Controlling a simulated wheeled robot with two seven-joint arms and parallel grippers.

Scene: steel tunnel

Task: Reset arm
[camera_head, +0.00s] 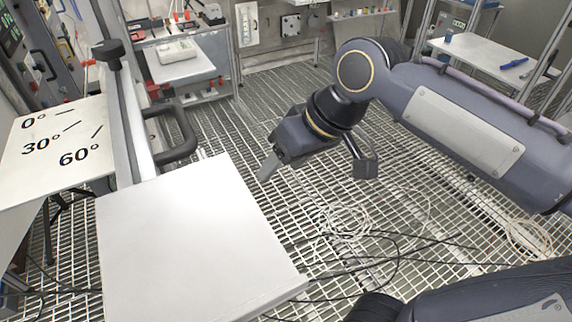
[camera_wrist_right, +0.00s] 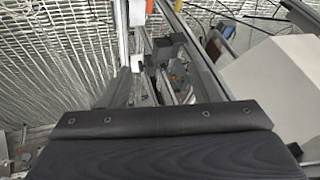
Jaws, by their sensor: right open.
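My right gripper (camera_head: 274,166) hangs over the grated floor in the head view, just right of the white table's far corner. Its arm comes in from the right and bends down at a large round joint. The gripper is open, and I see nothing held in it. In the right wrist view, a dark housing fills the bottom and a metal rail structure (camera_wrist_right: 176,60) shows beyond it. My left gripper is not in view.
A white table (camera_head: 190,240) stands at the front left. Behind it are a metal rail (camera_head: 128,110) with a black handle (camera_head: 178,135) and an angle plate (camera_head: 55,145). Cables (camera_head: 345,225) lie on the grating. Another table (camera_head: 490,60) stands at the back right.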

